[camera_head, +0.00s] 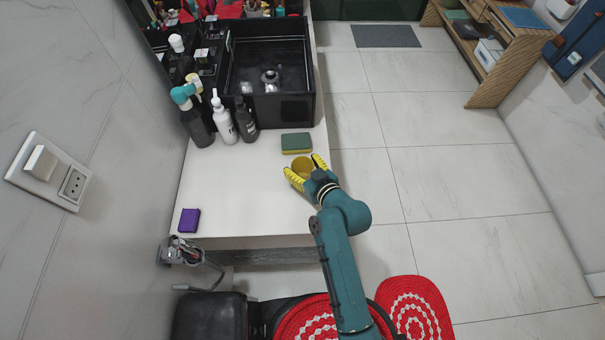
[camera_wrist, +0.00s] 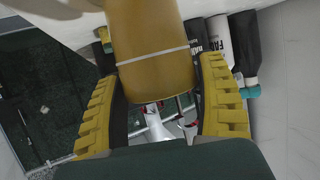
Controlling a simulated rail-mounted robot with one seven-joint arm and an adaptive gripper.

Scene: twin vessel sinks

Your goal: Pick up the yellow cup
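The yellow cup (camera_head: 302,164) stands near the right edge of the white counter, between the two yellow fingers of my gripper (camera_head: 303,166). In the wrist view the cup (camera_wrist: 150,40) fills the upper middle, with a pale line around it near its lower end in the picture. My gripper's fingers (camera_wrist: 158,65) are spread, one on each side of the cup. Gaps between fingers and cup look small, and I cannot make out firm contact. The cup's inside is hidden in the wrist view.
A green and yellow sponge (camera_head: 296,143) lies just behind the cup. Several bottles (camera_head: 224,122) stand at the left beside the black sink (camera_head: 268,62). A purple block (camera_head: 189,220) lies at the front left. The counter's middle is clear.

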